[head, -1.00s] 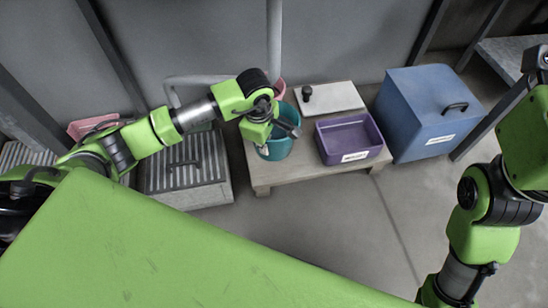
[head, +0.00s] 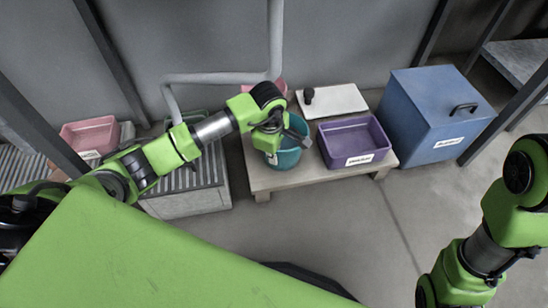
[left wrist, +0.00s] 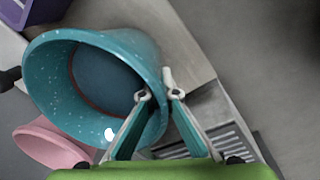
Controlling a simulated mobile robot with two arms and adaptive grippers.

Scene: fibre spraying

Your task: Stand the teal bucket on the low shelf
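The teal bucket (head: 287,157) is at the left end of the low wooden shelf (head: 312,177) in the head view. Whether its base touches the boards is hard to tell. In the left wrist view the speckled teal bucket (left wrist: 50,75) shows its open mouth. My left gripper (head: 297,136) is at its rim, with one finger inside and one outside. In the left wrist view the gripper's fingertips (left wrist: 156,90) are close together with the bucket wall between them, so it looks shut on the rim. My right arm shows at the right, but its gripper is out of view.
A purple tub (head: 358,160) and a white board with a dark knob (head: 333,100) share the shelf. A blue box (head: 432,115) stands right, a ribbed grey box (head: 190,201) left. A pipe (head: 276,40) and pink container (head: 279,86) are behind; floor in front is clear.

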